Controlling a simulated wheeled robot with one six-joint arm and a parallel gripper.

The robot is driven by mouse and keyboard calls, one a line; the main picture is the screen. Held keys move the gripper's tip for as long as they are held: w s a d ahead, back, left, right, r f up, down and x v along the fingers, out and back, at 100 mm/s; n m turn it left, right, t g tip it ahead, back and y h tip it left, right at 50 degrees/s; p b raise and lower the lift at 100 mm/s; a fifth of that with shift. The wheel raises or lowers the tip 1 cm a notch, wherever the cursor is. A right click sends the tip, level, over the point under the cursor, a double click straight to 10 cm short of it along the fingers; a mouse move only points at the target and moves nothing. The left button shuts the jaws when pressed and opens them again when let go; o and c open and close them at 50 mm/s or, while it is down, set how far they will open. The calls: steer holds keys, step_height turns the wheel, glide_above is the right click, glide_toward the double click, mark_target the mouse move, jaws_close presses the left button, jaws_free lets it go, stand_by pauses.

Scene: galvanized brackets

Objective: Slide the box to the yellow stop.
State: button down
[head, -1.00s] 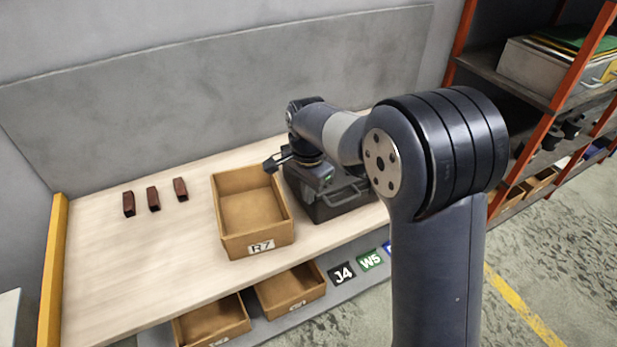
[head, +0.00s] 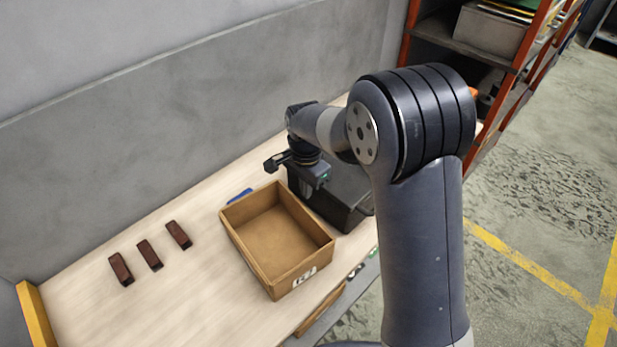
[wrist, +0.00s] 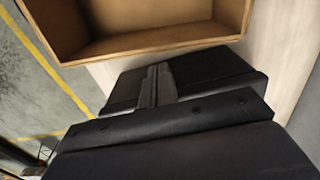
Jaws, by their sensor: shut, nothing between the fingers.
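The brown open-topped box (head: 270,280) is empty and stands on the pale wooden bench, with a partly readable white label on its front. It also shows at the top of the wrist view (wrist: 150,42). The yellow stop (head: 35,318) is a bar at the bench's left end, partly cut off by the frame. My gripper (head: 274,163) is shut and empty, at the box's far right corner in the head view. In the wrist view its fingers (wrist: 155,84) point toward the box wall. I cannot tell whether they touch it.
Several dark red brackets (head: 150,254) lie on the bench (head: 190,300) between box and stop. A black case (head: 340,205) stands right of the box, under my arm. A blue item (head: 238,196) lies behind the box. A grey wall panel (head: 150,150) backs the bench.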

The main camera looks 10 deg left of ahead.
steer(key=shift+f, duration=2.35)
steer(key=shift+s, duration=0.1)
steer(key=s+a+b, duration=0.1)
steer(key=s+a, duration=1.3)
steer(key=s, duration=0.3)
steer(key=s+a+b, duration=0.2)
steer(key=s+a, duration=1.2)
steer(key=s, duration=0.4)
steer(key=shift+w+d, duration=0.1)
